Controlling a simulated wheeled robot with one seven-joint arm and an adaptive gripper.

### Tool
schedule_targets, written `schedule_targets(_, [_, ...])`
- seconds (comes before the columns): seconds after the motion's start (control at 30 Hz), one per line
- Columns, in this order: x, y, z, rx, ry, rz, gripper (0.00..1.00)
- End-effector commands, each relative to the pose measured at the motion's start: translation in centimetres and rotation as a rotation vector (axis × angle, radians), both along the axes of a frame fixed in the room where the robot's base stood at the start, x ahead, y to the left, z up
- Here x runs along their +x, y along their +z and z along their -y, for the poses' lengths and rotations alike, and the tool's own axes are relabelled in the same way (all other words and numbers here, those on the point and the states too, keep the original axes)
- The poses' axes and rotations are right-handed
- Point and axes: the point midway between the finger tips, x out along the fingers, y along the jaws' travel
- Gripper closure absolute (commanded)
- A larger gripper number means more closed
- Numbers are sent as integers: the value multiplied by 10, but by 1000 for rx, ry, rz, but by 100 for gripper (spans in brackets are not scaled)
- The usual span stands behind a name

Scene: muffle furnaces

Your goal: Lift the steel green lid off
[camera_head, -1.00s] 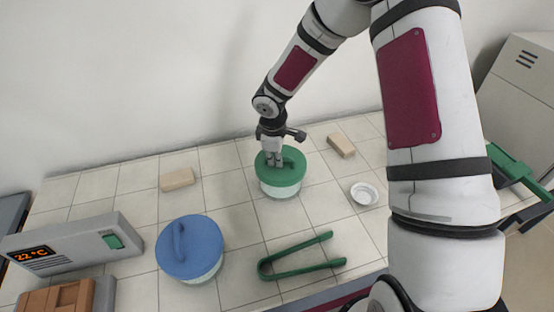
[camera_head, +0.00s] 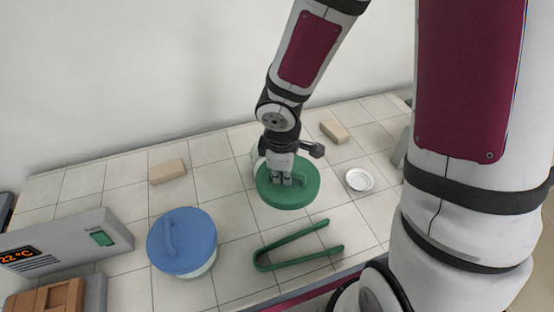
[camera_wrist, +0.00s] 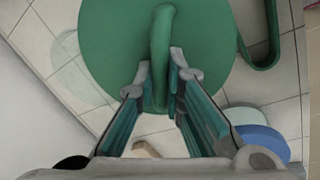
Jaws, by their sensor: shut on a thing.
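The green lid (camera_head: 305,190) is a round disc, held up off the table. My gripper (camera_head: 281,180) is above its middle and shut on its handle. In the wrist view the lid (camera_wrist: 105,45) fills the top, and its curved handle (camera_wrist: 161,35) runs between the fingers of my gripper (camera_wrist: 161,75). A pale, clear container (camera_head: 256,160) shows in part behind the lid in the head view; the lid and arm hide the rest. A faint round shape beside the lid in the wrist view looks like the same container (camera_wrist: 75,78).
A blue-lidded pot (camera_head: 181,245) stands at front left, with green tongs (camera_head: 298,249) to its right. A white dish (camera_head: 359,180) and two tan blocks (camera_head: 168,171) (camera_head: 335,131) lie around. A furnace with a display (camera_head: 70,245) stands at left.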

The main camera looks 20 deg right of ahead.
Motion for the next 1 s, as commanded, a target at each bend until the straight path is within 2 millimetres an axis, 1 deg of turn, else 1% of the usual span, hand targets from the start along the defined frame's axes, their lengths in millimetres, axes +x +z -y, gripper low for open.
schedule_targets(0.1, [-9, 1, -1, 0, 2, 1, 100])
schedule_targets(0.3, [-16, 7, -1, 1, 0, 0, 100])
schedule_targets(1.0, [-15, 29, -1, 1, -1, 1, 100])
